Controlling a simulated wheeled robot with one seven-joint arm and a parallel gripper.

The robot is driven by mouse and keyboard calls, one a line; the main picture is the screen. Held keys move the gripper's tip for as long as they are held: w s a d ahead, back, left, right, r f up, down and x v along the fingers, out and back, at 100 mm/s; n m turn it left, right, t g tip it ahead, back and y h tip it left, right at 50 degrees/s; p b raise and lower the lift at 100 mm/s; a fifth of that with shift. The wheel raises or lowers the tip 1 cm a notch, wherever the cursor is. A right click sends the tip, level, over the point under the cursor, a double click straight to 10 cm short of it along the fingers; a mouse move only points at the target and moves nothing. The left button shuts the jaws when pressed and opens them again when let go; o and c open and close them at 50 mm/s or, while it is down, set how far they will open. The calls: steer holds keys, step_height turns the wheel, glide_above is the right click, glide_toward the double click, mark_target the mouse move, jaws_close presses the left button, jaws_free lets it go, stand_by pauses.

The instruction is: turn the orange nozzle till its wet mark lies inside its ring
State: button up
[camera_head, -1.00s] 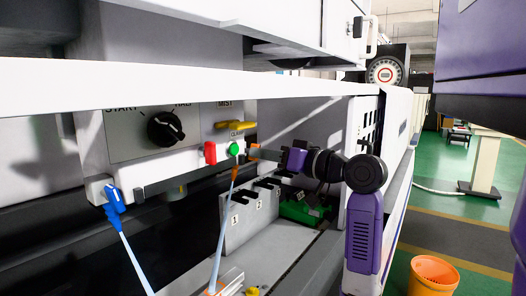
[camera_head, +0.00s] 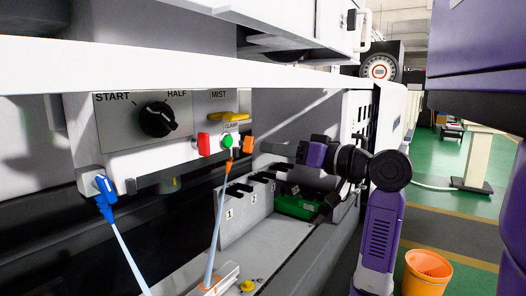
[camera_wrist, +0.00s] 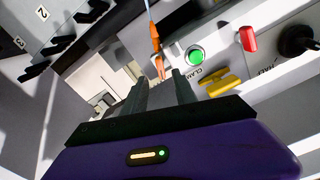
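The orange nozzle (camera_head: 228,167) hangs under the green button in the head view and sends a pale jet (camera_head: 217,225) down. The jet ends at the orange ring (camera_head: 210,288) on a light block; I cannot tell whether the wet mark lies fully inside it. An orange end piece (camera_head: 248,145) sticks out right of the button. My gripper (camera_head: 262,147) is just right of this piece, apart from it. In the wrist view my gripper (camera_wrist: 160,80) has its two fingers spread, with the orange piece (camera_wrist: 160,68) just beyond the gap and the nozzle (camera_wrist: 154,37) above.
A blue nozzle (camera_head: 105,195) with its own jet is at the left. A numbered rack (camera_head: 245,205) and green part (camera_head: 298,205) lie below my gripper.

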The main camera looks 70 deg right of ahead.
steer(key=shift+v, duration=1.15)
